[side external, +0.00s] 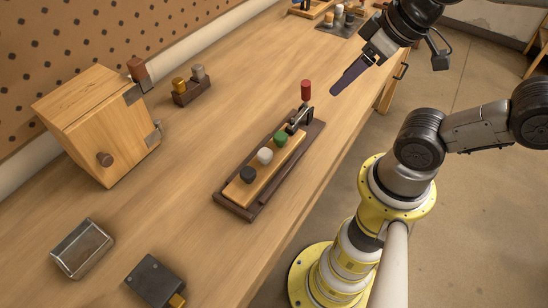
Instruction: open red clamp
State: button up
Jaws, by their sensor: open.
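The red clamp handle (306,90) stands upright at the far end of a dark tray (232,203) on the workbench. Its metal clamp body (298,121) sits at the end of a light wooden block (258,182) in that tray. Black, white and green knobs stand in a row on the block. My gripper (338,92) is to the right of the red handle and a little above the bench, apart from it, its fingers pointing down and left. The fingers overlap in this view, so the gap between them is hidden. I see nothing held in them.
A wooden box (98,120) with a round knob and a brown-handled latch (138,70) stands at the left. A small holder (192,92) with two knobs is behind the tray. A metal case (82,248) and a dark block (154,281) lie at the front. The bench between is clear.

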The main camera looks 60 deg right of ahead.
jog(key=shift+s+f+m, duration=0.1)
jog(key=shift+s+m, duration=0.05)
jog(key=shift+m, duration=0.25)
jog(key=c, duration=0.5)
jog(key=shift+s+d+r+m, duration=0.15)
jog(key=shift+d+r+m, duration=0.05)
jog(key=shift+m, duration=0.2)
jog(key=shift+c, duration=1.1)
jog(key=r+m+g, duration=0.1)
jog(key=w+d+r+m+g+h, duration=0.1)
jog(key=shift+w+d+r+m, duration=0.1)
jog(key=shift+w+m, duration=0.2)
grip_shut()
jog(key=w+a+f+g+h, duration=0.2)
jog(key=w+a, duration=0.2)
jog(key=w, duration=0.2)
jog(key=w+a+f+n+g+h, duration=0.1)
jog(key=w+a+g+h, duration=0.1)
jog(key=w+a, duration=0.2)
jog(key=shift+w+a+f+g, duration=0.15)
jog(key=shift+w+f+g, duration=0.2)
jog(key=shift+w, duration=0.55)
